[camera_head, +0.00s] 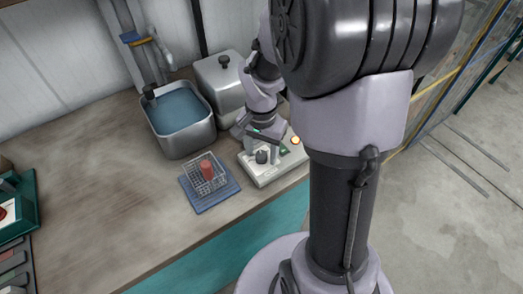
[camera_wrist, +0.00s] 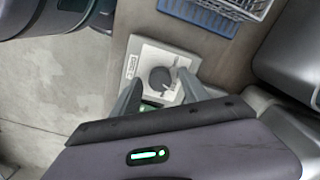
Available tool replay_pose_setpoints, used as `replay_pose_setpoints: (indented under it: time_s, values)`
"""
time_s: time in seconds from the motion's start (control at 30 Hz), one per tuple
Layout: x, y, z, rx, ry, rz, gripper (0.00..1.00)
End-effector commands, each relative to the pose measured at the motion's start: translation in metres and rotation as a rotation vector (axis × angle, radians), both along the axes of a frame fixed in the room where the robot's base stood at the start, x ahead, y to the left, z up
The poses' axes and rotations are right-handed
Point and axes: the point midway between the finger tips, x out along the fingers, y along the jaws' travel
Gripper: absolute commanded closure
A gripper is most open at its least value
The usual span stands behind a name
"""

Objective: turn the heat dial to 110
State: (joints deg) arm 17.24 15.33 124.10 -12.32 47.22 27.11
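The heat dial is a dark round knob (camera_head: 262,157) on a pale control box (camera_head: 268,173) near the table's front edge. In the wrist view the dial (camera_wrist: 160,77) sits on the box's white top (camera_wrist: 146,55), with a small label beside it. My gripper (camera_head: 261,146) is over the box, pointing down. In the wrist view the fingers of my gripper (camera_wrist: 158,80) are spread, one to each side of the dial. I cannot tell whether they touch it. The dial's setting and scale are too small to read. A green part of the box is partly hidden behind my gripper.
A metal water bath (camera_head: 180,142) stands behind and left of the box, with a lidded metal container (camera_head: 222,92) beside it. A wire rack (camera_head: 219,174) with a red item stands on a blue mat (camera_head: 200,207). The table's middle left is clear.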

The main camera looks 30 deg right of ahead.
Motion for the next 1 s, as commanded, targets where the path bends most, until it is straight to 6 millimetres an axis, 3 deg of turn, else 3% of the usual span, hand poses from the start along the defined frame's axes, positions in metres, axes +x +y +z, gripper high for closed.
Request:
replay_pose_setpoints:
  time_s: [0.23,0.33,0.7,0.83,1.0]
  values:
    - [0.0,0.0,0.001,0.0,0.0,0.0,0.48]
    - [0.001,0.0,0.014,-0.001,-0.002,0.001,0.48]
    - [0.001,0.0,0.134,-0.001,-0.004,0.0,0.48]
    - [0.001,0.0,0.161,-0.002,-0.002,0.001,0.48]
    - [0.0,0.0,0.174,0.001,-0.001,0.0,0.48]
